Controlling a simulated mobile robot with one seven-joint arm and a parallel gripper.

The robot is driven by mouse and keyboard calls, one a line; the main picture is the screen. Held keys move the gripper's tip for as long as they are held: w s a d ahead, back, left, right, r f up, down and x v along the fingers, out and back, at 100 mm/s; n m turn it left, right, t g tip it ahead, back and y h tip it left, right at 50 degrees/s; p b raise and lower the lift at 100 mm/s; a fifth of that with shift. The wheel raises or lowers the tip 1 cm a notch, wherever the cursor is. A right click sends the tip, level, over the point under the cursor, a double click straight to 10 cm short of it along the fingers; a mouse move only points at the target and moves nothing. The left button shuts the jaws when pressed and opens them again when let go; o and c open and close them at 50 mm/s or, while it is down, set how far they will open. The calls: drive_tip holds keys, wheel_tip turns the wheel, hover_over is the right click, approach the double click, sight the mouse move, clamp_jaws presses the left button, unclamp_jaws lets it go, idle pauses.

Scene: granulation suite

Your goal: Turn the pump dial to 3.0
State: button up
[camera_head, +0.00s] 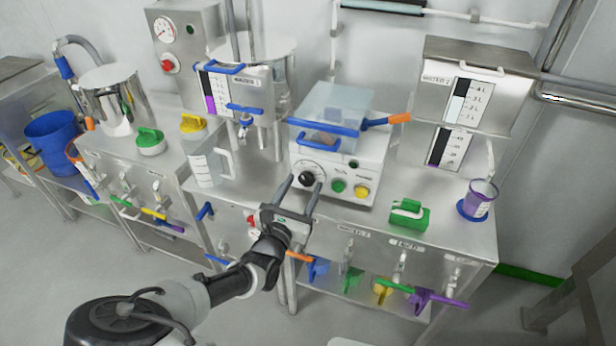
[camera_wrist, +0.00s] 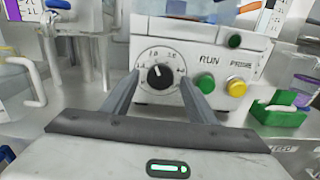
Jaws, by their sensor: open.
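The pump (camera_head: 341,157) is a white box with a clear cover, standing on the steel bench. Its black dial (camera_head: 307,178) is on the left of the front face; in the wrist view the dial (camera_wrist: 160,76) has a white pointer line tilted up and slightly left, within a ring of printed numbers too small to read surely. My gripper (camera_head: 303,186) is open, its two fingers pointing at the pump face. In the wrist view my gripper (camera_wrist: 160,82) has one finger on each side of the dial, apart from it. The gap in depth is hard to tell.
A green button (camera_wrist: 234,68) and yellow button (camera_wrist: 235,88) sit right of the dial. A blue handle (camera_head: 319,142) crosses the pump above it.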

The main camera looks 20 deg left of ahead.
drive_tip(key=shift+w, duration=0.5)
drive_tip(key=c, duration=1.1)
drive_tip(key=shift+o, duration=0.2)
drive_tip(key=shift+r, duration=0.1)
